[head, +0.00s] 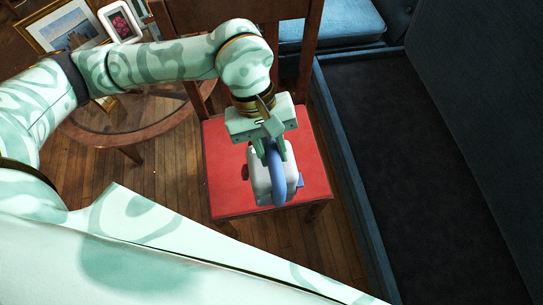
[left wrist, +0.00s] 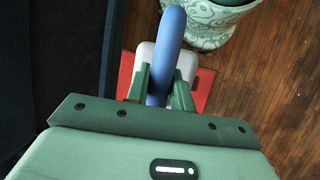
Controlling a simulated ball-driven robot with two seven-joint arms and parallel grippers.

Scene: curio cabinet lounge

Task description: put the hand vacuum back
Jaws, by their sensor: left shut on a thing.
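The hand vacuum (head: 259,175) has a white body and a blue curved handle (head: 277,182). It is at the red seat (head: 225,161) of a wooden chair; whether it rests on the seat or hangs just above it I cannot tell. My left gripper (head: 270,150) points down from above and is shut on the blue handle. In the left wrist view the blue handle (left wrist: 170,45) runs between the green fingers (left wrist: 158,90), with the white body partly hidden behind it. My right gripper is not in view.
A round glass-topped wooden table (head: 125,115) stands left of the chair, with picture frames (head: 75,35) at the back. A blue sofa (head: 335,22) is behind, and a dark blue-edged panel (head: 420,150) lies to the right. Wooden floor (head: 165,180) shows between table and chair.

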